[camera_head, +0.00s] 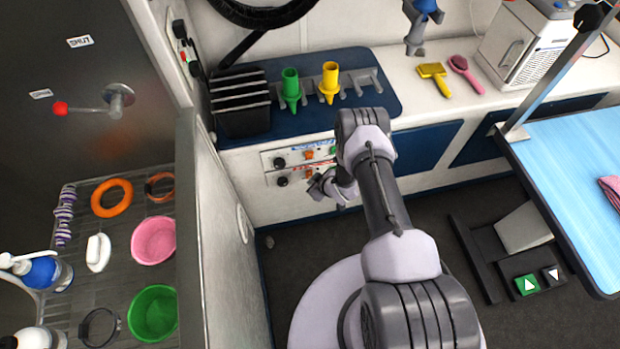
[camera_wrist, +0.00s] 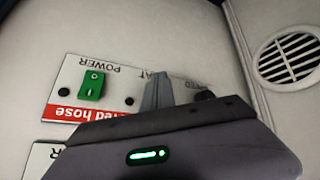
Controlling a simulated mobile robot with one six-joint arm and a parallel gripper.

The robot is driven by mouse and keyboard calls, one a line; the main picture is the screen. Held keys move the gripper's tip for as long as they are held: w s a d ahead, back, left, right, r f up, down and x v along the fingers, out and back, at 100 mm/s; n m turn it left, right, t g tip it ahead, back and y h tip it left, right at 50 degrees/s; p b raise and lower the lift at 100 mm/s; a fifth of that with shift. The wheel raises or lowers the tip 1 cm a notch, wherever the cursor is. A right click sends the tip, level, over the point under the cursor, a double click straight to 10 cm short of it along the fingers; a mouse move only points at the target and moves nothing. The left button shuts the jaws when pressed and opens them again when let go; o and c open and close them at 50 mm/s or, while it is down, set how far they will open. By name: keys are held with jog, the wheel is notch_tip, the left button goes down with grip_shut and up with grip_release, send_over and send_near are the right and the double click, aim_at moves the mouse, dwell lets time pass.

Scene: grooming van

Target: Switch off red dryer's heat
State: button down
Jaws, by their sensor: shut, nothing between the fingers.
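The red hose dryer's control panel (camera_wrist: 68,78) is a white plate with a red strip reading "red hose", upside down in the wrist view. Its green power switch (camera_wrist: 92,85) shows clearly. The heat label is partly covered, and the heat switch is hidden behind my gripper (camera_wrist: 158,90). My gripper's fingers are shut and empty, with their tips over the heat area; I cannot tell whether they touch it. A dark knob (camera_wrist: 205,96) shows partly beside the fingers. In the head view, the red-striped panel (camera_head: 270,179) is the lower one, with my gripper (camera_head: 316,186) in front.
A second, similar panel (camera_head: 268,160) sits just above it, with an orange switch (camera_head: 309,155) and a green switch. A round vent (camera_wrist: 288,58) is on the wall at right in the wrist view. The grooming table (camera_head: 570,160) stands to the right.

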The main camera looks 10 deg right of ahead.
jog(key=shift+w, duration=0.2)
jog(key=shift+s, duration=0.15)
jog(key=shift+s+r+p, duration=0.15)
jog(key=shift+s+p, duration=0.25)
jog(key=shift+s, duration=0.3)
jog(key=s+p, duration=0.2)
jog(key=s, duration=0.1)
jog(key=s+p, duration=0.1)
jog(key=s, duration=0.1)
jog(key=shift+r, duration=0.35)
